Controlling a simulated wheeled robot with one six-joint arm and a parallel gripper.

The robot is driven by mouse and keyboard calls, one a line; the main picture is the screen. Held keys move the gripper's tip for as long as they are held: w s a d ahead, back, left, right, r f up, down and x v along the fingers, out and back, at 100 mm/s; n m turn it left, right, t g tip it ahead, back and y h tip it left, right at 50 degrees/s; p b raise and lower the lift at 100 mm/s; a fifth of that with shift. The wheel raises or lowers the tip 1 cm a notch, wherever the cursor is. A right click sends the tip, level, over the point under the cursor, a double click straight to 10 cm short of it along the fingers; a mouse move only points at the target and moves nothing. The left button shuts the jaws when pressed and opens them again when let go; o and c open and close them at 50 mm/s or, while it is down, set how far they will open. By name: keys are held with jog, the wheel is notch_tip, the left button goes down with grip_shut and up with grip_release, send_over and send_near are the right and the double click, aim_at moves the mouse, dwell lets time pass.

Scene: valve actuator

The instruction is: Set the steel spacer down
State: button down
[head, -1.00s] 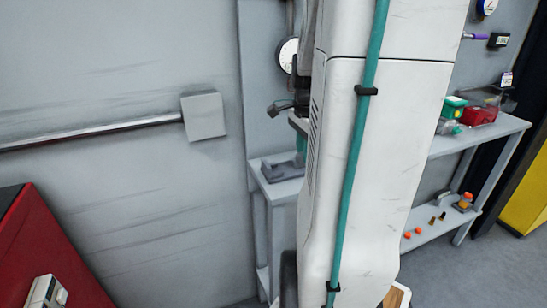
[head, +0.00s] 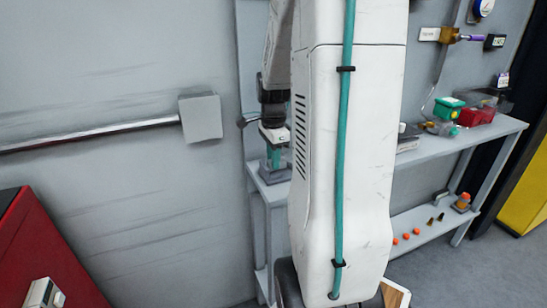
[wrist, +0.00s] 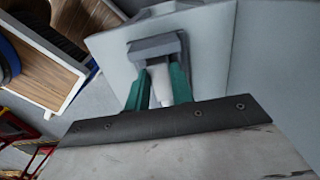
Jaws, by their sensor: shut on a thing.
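My gripper (wrist: 160,76) has teal fingers and is shut on a pale grey, rounded piece, apparently the steel spacer (wrist: 160,92), in the wrist view. The spacer's far end lies close to a darker grey block-like fixture (wrist: 154,47) on the pale bench top (wrist: 107,42). I cannot tell whether spacer and fixture touch. In the head view my gripper (head: 278,156) points down over the left end of the bench (head: 268,192), left of my white arm link. The spacer cannot be made out there.
The bench's right part holds a green-lidded box (head: 448,108) and a red bin (head: 476,116). Orange caps (head: 406,240) and small parts lie on the lower shelf. A wall rail (head: 90,137) ends in a grey box (head: 201,118). A wooden-topped drawer unit (wrist: 62,66) shows in the wrist view.

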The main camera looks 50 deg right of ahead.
jog(key=shift+f, duration=0.2)
jog(key=shift+f, duration=0.35)
jog(key=c, duration=1.2)
grip_release()
